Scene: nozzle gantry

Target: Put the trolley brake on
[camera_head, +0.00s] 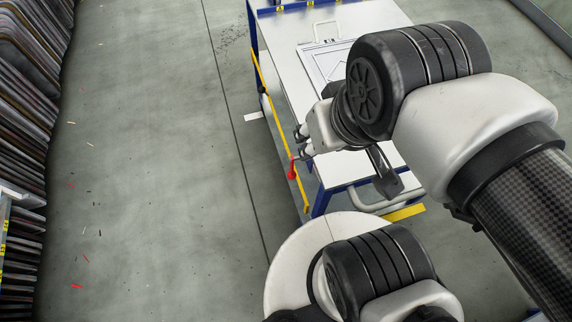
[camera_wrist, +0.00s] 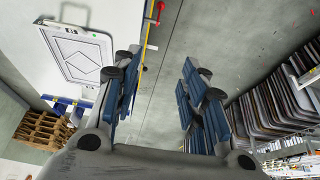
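The trolley (camera_head: 386,158) has a white top, a blue frame and a yellow strip along its left side. A red lever (camera_head: 292,170) sits at the near end of that strip, probably the brake. In the wrist view the lever (camera_wrist: 158,10) shows at the top edge, partly cut off. My gripper (camera_head: 302,143) is just above the lever in the head view, beside the trolley's near left corner, seemingly not touching it. In the wrist view my gripper (camera_wrist: 160,75) is open, its blue-padded fingers wide apart with only floor between them.
A framed panel (camera_head: 326,62) with a handle lies on the trolley top. A rack of upright sheets (camera_head: 28,80) stands at the far left; it also shows in the wrist view (camera_wrist: 262,100). Wooden pallets (camera_wrist: 43,130) show there too. Floor left of the trolley is mostly clear.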

